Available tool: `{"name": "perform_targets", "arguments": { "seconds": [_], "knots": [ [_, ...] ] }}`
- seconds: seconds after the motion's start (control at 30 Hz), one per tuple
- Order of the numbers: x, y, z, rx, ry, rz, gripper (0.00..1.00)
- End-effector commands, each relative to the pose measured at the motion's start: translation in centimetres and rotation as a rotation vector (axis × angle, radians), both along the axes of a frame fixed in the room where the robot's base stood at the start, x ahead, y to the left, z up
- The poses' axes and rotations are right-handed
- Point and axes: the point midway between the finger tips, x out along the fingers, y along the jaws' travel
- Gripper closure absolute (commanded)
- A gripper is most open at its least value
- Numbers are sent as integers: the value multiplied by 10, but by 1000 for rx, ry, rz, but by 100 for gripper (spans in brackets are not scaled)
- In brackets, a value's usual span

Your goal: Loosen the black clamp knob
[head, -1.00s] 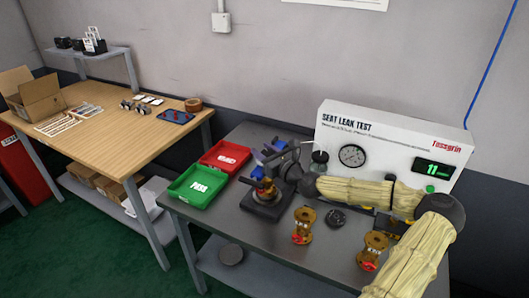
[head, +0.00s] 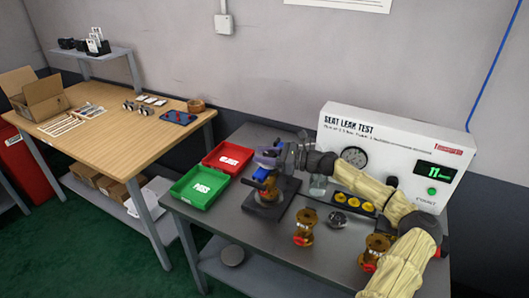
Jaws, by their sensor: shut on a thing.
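The clamp fixture has a dark base plate (head: 262,211) on the grey metal bench, with a brass valve (head: 267,188) upright in it. Blue parts show at the top of the valve. My gripper (head: 272,157) reaches in from the right at the top of this fixture. Its jaws are shut at the place of the black clamp knob, which is hidden behind the gripper and too small to make out.
A green PASS tray (head: 198,187) and a red tray (head: 228,157) stand left of the fixture. The seat leak test box (head: 395,150) stands behind my arm. Two loose brass valves (head: 304,228) (head: 375,250) and a dark round part (head: 337,219) sit on the front of the bench.

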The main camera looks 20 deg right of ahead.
Motion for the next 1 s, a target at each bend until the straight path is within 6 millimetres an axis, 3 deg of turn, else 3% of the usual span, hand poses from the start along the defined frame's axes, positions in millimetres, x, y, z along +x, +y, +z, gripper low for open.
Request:
{"name": "perform_targets", "arguments": {
  "seconds": [0.4,1.0],
  "knots": [
    [-3,1,1,-5,1,239,84],
    [-4,2,0,-4,1,297,84]
  ]
}}
